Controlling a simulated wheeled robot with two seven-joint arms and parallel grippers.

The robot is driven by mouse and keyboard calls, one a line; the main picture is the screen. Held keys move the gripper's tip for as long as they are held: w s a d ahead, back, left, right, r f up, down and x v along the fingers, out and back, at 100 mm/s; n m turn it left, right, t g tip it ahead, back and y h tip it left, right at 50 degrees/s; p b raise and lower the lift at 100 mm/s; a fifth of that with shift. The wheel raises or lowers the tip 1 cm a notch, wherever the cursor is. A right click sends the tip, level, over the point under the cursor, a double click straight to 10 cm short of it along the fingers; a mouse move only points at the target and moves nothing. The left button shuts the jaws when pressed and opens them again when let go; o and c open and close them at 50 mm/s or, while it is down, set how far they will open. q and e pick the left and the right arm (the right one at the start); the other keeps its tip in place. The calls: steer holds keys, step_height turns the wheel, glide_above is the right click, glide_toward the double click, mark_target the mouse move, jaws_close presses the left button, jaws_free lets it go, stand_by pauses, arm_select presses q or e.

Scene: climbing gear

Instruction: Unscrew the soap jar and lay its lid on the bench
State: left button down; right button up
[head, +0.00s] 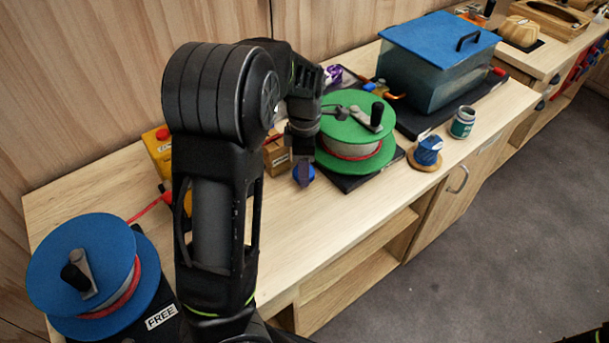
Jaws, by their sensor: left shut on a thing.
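My left gripper (303,170) points down over the bench (345,222), left of the green reel. It is shut on a small round blue thing, which looks like a lid (310,174); the fingers hide part of it. I cannot tell whether it touches the bench top. A small jar with a green and white label (462,124) stands upright near the bench's front edge, right of the gripper and apart from it. It looks like the soap jar, with its top seemingly uncovered. My right gripper is not in view.
A green reel (345,130) stands close to the gripper's right. A blue item on a round wooden base (428,152) sits left of the jar. A blue-lidded tank (435,75) stands behind. A blue reel (82,265) is at left. The bench front below the gripper is clear.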

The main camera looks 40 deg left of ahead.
arm_select(q)
steer(key=shift+f, duration=1.7)
steer(key=shift+f, duration=0.1)
steer(key=c, duration=0.7)
jaws_free()
step_height(320, 180, up, 12)
steer(key=shift+r, duration=0.15)
